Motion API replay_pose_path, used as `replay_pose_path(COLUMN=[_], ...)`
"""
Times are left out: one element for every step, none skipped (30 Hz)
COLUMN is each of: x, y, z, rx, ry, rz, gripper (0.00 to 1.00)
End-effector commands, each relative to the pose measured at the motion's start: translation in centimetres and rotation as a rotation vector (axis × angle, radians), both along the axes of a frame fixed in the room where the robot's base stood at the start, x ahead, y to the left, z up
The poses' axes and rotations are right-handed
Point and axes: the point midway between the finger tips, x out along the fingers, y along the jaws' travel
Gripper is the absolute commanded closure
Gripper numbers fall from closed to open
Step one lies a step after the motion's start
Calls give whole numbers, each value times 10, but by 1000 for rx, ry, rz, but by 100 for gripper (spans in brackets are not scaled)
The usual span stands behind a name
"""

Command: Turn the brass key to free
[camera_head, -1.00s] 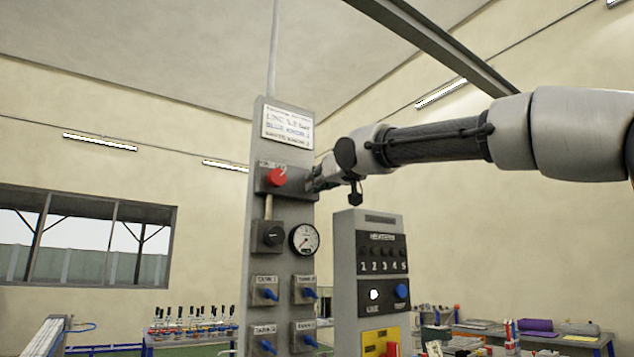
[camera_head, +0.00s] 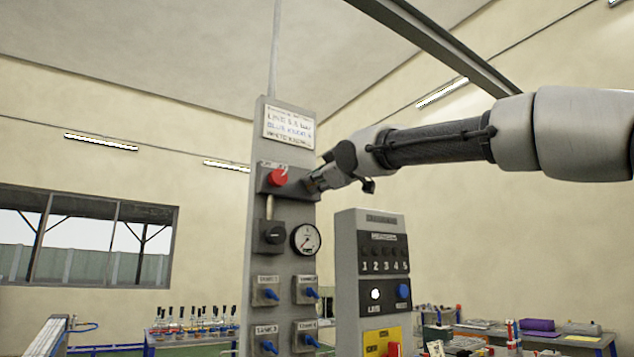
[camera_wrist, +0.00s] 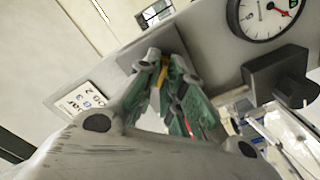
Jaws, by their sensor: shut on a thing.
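My gripper (camera_head: 312,184) reaches in from the right to the upper part of the tall grey panel (camera_head: 256,220), close to the right of the red knob (camera_head: 278,177). In the wrist view my gripper's fingers (camera_wrist: 166,66) are closed together against a grey block on the panel. A small yellow, brass-coloured piece, seemingly the brass key (camera_wrist: 163,75), shows between the fingertips. My gripper is shut on it. Most of the key is hidden by the fingers, so its angle cannot be read. In the head view my gripper hides the key.
Below are a black knob (camera_head: 271,236), a round gauge (camera_head: 306,239) and several blue valve handles (camera_head: 270,294). A shorter grey box (camera_head: 345,270) with numbered lamps and a blue button (camera_head: 402,290) stands to the right, under my arm. The gauge also shows in the wrist view (camera_wrist: 262,12).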

Motion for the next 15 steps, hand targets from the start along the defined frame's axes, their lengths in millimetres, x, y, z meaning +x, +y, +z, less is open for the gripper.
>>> replay_pose_path(x=[0,0,0,0,0,0,0,0,0,0,0,0,0,0,0], y=[0,0,0,0,0,0,0,0,0,0,0,0,0,0,0], z=[0,0,0,0,0,0,0,0,0,0,0,0,0,0,0], rx=[-8,-13,-18,-22,-25,-28,-30,-31,-32,-32,-33,-31,-31,-31,-31], ry=[-6,-9,-12,-15,-17,-19,-20,-20,-21,-21,-21,-21,-21,-21,-21], rz=[0,0,0,0,0,0,0,1,1,1,1,0,0,0,0], gripper=[100,100,100,100,100,100,100,100,100,100,100,100,100,100,100])
